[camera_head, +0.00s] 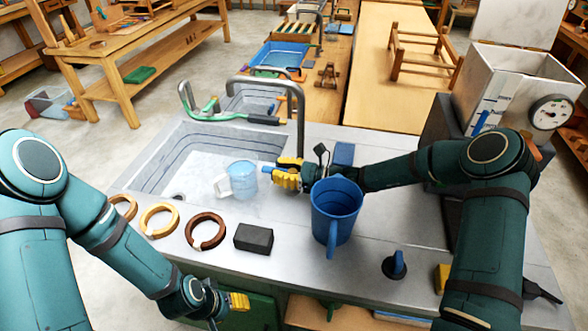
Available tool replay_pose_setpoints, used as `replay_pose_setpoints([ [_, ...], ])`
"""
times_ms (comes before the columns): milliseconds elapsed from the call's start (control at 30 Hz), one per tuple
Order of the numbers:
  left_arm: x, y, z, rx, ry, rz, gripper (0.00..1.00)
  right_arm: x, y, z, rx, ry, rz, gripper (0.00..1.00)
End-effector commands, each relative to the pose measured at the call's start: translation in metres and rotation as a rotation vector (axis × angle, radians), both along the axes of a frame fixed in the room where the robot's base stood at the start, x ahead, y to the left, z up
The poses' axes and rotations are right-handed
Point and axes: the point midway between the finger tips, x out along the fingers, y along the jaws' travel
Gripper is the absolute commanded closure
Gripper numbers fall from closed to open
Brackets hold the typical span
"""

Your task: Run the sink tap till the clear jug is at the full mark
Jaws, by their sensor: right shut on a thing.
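The clear jug (243,180), bluish with a white part on its left, is upright in the sink (160,178). The grey tap (300,122) arches over the sink, with its spout end above the jug. My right gripper (272,174), with yellow fingers, reaches in from the right. It is shut on a blue piece at the jug's right side, which looks like its handle. The water level and full mark are too small to read, and no stream shows clearly. My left gripper (238,301) is low at the counter's front edge, its fingers too hidden to judge.
A blue mug (336,212) stands on the counter just right of my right gripper. Three rings, one of them brown (205,231), and a dark block (253,239) lie along the front. A blue-topped knob (397,264) is at front right.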

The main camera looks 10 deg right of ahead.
Motion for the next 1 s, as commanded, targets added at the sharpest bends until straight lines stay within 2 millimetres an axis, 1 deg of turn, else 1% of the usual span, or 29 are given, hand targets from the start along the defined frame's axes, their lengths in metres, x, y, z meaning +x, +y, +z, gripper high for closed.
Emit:
replay_pose_setpoints([
  [267,0.000,0.000,0.000,0.000,0.000,0.001,0.47,0.001,0.001,0.001,0.000,-0.001,-0.001,1.00],
  [300,0.000,0.000,0.000,0.000,0.000,0.000,0.47,0.001,0.001,0.001,-0.001,-0.002,-0.001,0.67],
  [367,0.000,0.000,0.000,0.000,0.000,0.000,0.47,0.001,0.001,0.001,0.000,-0.001,-0.001,0.47],
  [667,0.000,0.000,0.000,0.000,0.000,0.000,0.47,0.001,-0.001,0.000,0.000,-0.001,-0.001,0.47],
  [767,0.000,0.000,0.000,0.000,0.000,0.000,0.47,-0.001,-0.006,0.000,-0.001,-0.001,-0.003,0.47],
  [867,0.000,0.000,0.000,0.000,0.000,0.000,0.47,-0.006,-0.017,0.000,-0.003,-0.001,-0.003,0.47],
  [1000,0.000,0.000,0.000,0.000,0.000,0.000,0.47,-0.017,-0.042,0.000,-0.004,-0.001,-0.005,0.47],
])
